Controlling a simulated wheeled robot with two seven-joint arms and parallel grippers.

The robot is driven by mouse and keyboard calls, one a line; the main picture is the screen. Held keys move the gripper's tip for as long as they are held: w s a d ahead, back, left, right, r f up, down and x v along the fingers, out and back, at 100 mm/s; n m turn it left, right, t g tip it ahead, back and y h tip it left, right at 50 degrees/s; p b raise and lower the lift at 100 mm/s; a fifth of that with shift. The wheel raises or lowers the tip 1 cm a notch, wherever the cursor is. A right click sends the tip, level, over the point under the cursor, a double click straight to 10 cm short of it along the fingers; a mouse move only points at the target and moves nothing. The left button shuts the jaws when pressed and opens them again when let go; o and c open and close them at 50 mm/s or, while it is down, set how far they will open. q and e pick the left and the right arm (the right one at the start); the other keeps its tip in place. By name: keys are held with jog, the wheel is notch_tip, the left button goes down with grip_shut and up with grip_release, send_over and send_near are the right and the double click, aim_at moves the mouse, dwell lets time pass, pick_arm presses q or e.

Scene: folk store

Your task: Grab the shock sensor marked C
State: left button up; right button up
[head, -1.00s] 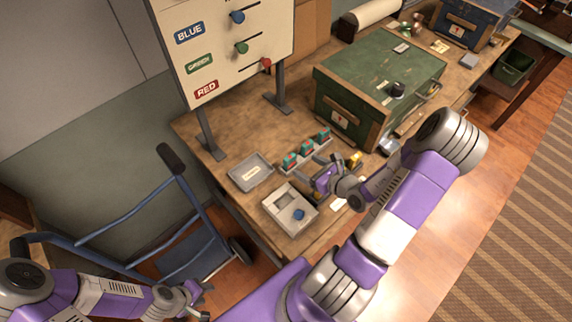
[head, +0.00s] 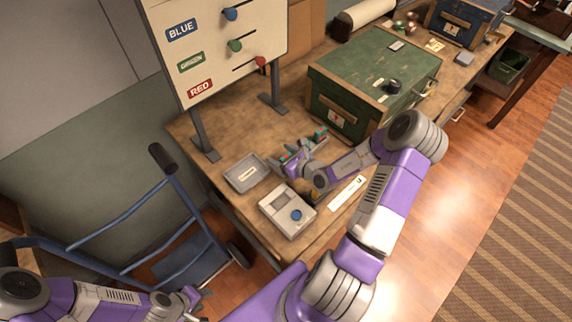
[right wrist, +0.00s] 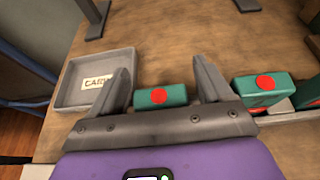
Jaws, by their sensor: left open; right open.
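Several teal shock sensors with red round tops stand in a row; one sensor (head: 320,136) shows at the far end in the head view. In the right wrist view, one sensor (right wrist: 160,97) lies between the fingers of my right gripper (right wrist: 165,80), with a gap on each side. Another sensor (right wrist: 265,91) is to the right of the fingers. No letter is readable on any sensor, so I cannot tell which is C. In the head view, my right gripper (head: 282,158) is open and partly hides the row. My left gripper (head: 202,298) is open and empty, far from the table.
A shallow grey tray (head: 244,183) with a label lies left of the sensors; its label in the right wrist view (right wrist: 97,81) is unclear. A grey device (head: 272,220) with a blue button stands in front. A green chest (head: 350,75) and a sign board stand behind.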

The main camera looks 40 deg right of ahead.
jog(key=c, duration=1.1)
